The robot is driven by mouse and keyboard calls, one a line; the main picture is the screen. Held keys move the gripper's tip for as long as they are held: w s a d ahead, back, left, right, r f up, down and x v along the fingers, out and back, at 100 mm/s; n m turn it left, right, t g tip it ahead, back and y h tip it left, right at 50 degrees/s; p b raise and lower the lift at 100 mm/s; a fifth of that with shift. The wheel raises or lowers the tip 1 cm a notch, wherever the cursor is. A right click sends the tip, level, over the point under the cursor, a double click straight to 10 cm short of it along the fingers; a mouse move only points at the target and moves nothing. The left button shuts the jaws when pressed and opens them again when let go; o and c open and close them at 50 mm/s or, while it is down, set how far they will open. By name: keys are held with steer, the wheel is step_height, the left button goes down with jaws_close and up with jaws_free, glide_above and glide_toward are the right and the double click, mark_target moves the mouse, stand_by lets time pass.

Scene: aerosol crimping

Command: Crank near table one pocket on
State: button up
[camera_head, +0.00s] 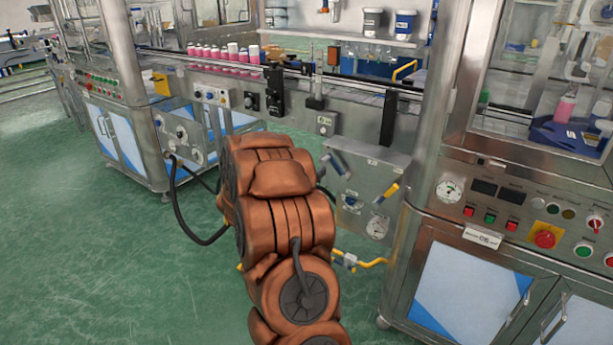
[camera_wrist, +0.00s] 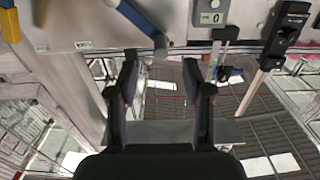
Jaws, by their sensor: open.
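A lever with a blue arm and a grey end (camera_wrist: 142,22) is on the grey panel at the top of the wrist view. A grey-blue lever (camera_head: 337,163) also shows on the machine front in the head view. I cannot tell for sure which handle is the crank. My gripper (camera_wrist: 161,70) is open and empty. The lever's grey end lies just above the gap between its fingertips in the wrist view; I cannot tell whether they touch. In the head view my arm hides the gripper. A small counter (camera_wrist: 210,13) beside the lever seems to read 0.
A yellow lever (camera_head: 386,192) and a gauge (camera_head: 377,228) are on the lower panel. A yellow-handled valve (camera_head: 362,262) sticks out below. Pink bottles (camera_head: 225,54) line the conveyor. A control cabinet (camera_head: 510,215) stands at the right. The green floor (camera_head: 90,250) at the left is clear.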

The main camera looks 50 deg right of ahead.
mark_target(321, 163)
steer(key=shift+w+d, duration=0.2)
steer(key=shift+d, duration=2.7)
jaws_close()
